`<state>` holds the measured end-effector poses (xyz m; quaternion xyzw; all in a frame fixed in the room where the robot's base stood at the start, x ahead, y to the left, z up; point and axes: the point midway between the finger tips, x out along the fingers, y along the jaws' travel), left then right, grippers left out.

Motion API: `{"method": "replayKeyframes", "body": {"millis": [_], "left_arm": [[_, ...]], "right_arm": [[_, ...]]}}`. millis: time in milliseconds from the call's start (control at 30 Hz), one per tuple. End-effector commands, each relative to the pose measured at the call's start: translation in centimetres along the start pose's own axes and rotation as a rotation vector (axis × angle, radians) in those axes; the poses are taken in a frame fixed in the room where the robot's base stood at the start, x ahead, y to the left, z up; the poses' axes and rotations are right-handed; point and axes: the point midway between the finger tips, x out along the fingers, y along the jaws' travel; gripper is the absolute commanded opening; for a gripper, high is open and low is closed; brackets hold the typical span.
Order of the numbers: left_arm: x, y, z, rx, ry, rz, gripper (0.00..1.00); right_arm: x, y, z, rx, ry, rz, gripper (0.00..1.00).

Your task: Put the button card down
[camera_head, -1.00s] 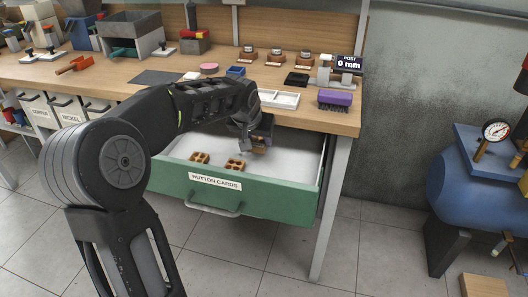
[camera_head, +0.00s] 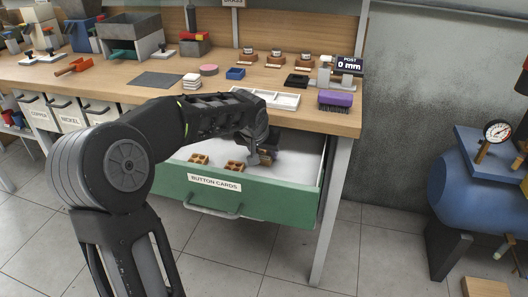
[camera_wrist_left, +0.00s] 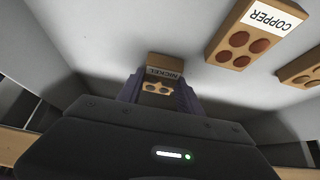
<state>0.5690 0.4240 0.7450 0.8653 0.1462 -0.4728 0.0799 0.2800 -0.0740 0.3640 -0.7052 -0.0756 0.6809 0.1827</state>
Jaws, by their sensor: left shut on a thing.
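My left gripper (camera_head: 268,155) is down inside the open green drawer (camera_head: 250,200), labelled BUTTON CARDS. It is shut on a brown button card (camera_wrist_left: 165,62), whose label reads NICKEL upside down in the left wrist view. The gripper hides much of this card. I cannot tell whether the card touches the drawer floor. Two other brown button cards (camera_head: 199,159) (camera_head: 233,166) lie on the drawer's pale floor, left of the gripper. One, labelled COPPER (camera_wrist_left: 250,35), shows in the left wrist view, with another (camera_wrist_left: 303,70) partly cut off at the edge. My right gripper is out of view.
The workbench (camera_head: 215,95) above the drawer bears a white tray (camera_head: 270,98), a purple brush (camera_head: 335,101) and a blue box (camera_head: 235,73). The drawer's front wall and the bench edge bound the space. A blue tank (camera_head: 470,180) stands at the right.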

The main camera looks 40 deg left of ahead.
Motion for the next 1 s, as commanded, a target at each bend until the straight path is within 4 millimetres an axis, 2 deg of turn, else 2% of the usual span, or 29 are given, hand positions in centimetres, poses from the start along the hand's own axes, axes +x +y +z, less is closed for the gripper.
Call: {"method": "replayKeyframes", "body": {"millis": [167, 200, 400, 767, 867, 1000], "left_arm": [[0.4, 0.0, 0.2, 0.0, 0.0, 0.0, 0.0], [0.2, 0.0, 0.1, -0.001, 0.0, 0.0, 0.46], [0.2, 0.0, 0.1, -0.001, 0.0, 0.0, 0.62], [-0.1, 0.0, -0.1, -0.001, 0.0, 0.0, 0.65], [-0.8, 0.0, -0.1, -0.001, 0.001, 0.0, 0.65], [-3.0, -0.1, -0.2, -0.001, 0.003, -0.001, 0.65]], "right_arm": [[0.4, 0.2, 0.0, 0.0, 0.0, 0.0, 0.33], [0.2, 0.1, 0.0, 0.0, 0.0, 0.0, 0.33], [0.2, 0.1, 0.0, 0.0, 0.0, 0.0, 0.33], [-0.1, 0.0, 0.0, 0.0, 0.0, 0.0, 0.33], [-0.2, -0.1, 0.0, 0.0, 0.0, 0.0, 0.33], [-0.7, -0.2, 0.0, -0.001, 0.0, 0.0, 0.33]]}}
